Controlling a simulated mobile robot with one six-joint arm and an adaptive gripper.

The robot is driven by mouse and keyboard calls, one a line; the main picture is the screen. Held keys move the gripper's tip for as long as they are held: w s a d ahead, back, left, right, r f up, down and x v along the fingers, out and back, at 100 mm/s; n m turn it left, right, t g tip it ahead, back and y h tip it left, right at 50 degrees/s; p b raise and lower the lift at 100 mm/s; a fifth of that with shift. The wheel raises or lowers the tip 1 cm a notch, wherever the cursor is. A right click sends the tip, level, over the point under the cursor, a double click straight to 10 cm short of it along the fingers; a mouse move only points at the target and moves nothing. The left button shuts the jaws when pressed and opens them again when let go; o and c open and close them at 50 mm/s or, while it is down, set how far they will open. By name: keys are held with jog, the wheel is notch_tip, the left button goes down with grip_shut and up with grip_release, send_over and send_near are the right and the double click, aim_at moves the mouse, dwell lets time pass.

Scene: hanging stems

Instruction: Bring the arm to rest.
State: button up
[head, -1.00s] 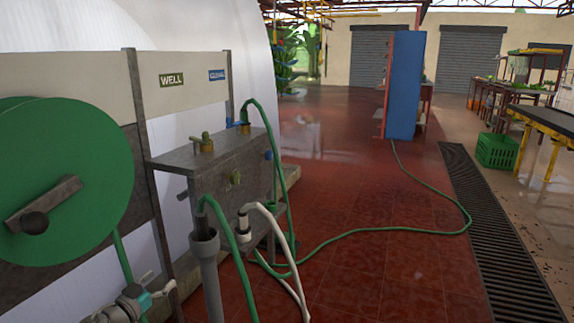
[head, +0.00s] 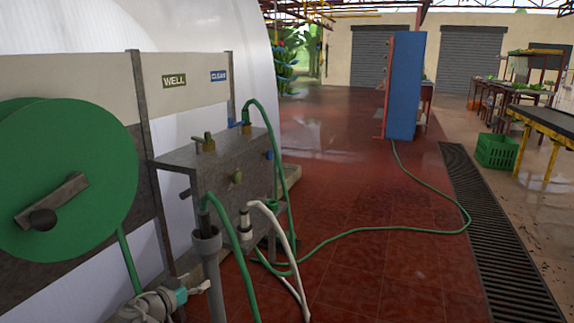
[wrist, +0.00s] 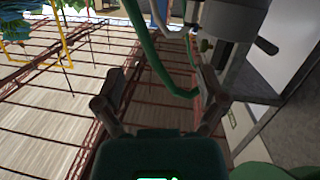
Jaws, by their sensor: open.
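My gripper (wrist: 158,100) shows in the wrist view with its two dark fingers spread apart and nothing held between them. A green hose (wrist: 150,52) and a grey fixture (wrist: 225,22) appear beyond the fingers; I cannot tell how far off they are. The gripper's fingers cannot be made out there.
A grey valve box (head: 215,172) stands beside the reel, with green and white hoses (head: 284,255) at its front. A green hose runs over the red floor to a blue cabinet (head: 405,85). A drain grate (head: 490,225) and green crate (head: 497,150) lie right. The middle floor is mostly clear.

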jog(key=s+d+f+n+g+y+p, duration=0.1)
jog(key=d+f+g, duration=0.3)
jog(key=d, duration=0.7)
jog(key=d+f+g+y+p, duration=0.1)
jog(key=d+f+g, duration=0.2)
jog(key=d, duration=0.8)
jog(key=s+d+f+n+g+y, duration=0.1)
jog(key=d+f+g, duration=0.3)
jog(key=d, duration=0.7)
jog(key=s+d+n+g+y+p, duration=0.25)
jog(key=s+d+y, duration=0.25)
jog(key=s+d, duration=0.25)
notch_tip(320, 180, up, 37)
jog(key=p, duration=3.7)
jog(key=shift+w+d+r, duration=0.15)
jog(key=shift+w+d, duration=0.2)
jog(key=shift+d, duration=0.05)
jog(key=shift+c, duration=0.2)
